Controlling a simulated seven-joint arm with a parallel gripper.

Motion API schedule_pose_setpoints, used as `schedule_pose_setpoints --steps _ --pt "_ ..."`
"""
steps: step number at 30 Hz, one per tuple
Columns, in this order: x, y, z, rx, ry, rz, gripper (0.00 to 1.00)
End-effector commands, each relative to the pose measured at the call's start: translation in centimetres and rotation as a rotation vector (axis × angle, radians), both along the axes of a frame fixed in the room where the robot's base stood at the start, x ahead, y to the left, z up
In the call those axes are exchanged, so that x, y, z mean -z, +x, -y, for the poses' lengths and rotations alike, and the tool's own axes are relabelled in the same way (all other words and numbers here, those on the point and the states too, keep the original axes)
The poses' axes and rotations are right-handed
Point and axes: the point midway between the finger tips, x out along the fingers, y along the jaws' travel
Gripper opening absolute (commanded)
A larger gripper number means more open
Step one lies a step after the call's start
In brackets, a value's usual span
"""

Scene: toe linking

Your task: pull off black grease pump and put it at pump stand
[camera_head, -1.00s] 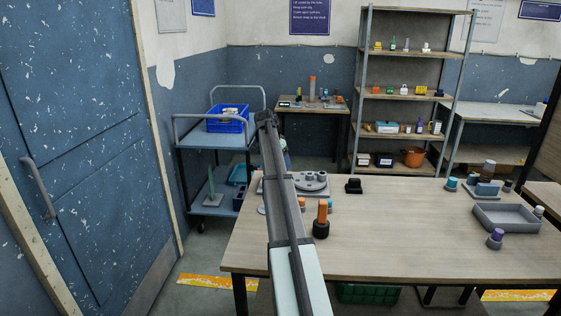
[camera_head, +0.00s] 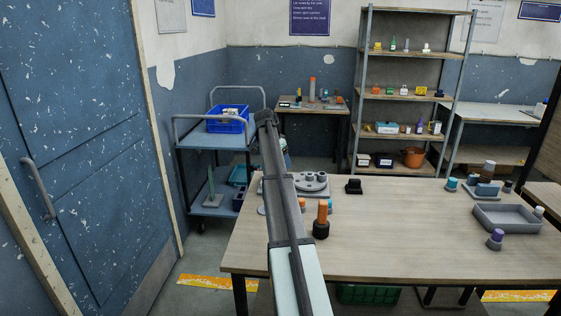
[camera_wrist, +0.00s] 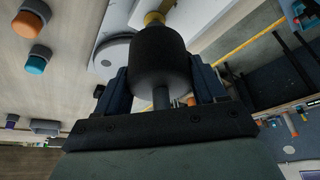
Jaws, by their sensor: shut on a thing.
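In the wrist view the black grease pump (camera_wrist: 160,58), a dark rounded cylinder with a thin rod at its near end, sits between the fingers of my gripper (camera_wrist: 160,82). The gripper is shut on it. A yellow fitting (camera_wrist: 155,18) shows just beyond the pump's far end; I cannot tell whether they touch. A pale grey round part (camera_wrist: 112,57) lies beside and beyond the left finger. In the head view my arm hides the gripper and pump. I cannot tell which thing is the pump stand.
The wooden table (camera_head: 420,245) holds a grey disc plate (camera_head: 312,178), an orange cylinder on a black base (camera_head: 321,228), a black stepped block (camera_head: 354,186) and a grey tray (camera_head: 505,217). A cart with a blue bin (camera_head: 228,119) stands behind left. The table's middle is clear.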

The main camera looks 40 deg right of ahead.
Motion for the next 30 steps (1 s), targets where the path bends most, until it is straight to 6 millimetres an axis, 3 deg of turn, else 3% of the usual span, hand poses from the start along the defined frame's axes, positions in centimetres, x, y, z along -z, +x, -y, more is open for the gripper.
schedule_pose_setpoints --steps 7,18,21,26,30 --pt "-1.4 0.0 0.0 0.000 -0.001 0.001 0.00" --pt "-1.6 -0.1 0.2 0.002 0.000 0.000 0.00" --pt "-2.6 -0.4 0.6 0.008 0.001 -0.001 0.00" --pt "-5.5 -2.5 0.5 0.019 0.001 -0.001 0.00" --pt "-7.6 -5.1 -1.3 0.015 0.003 -0.002 0.00"
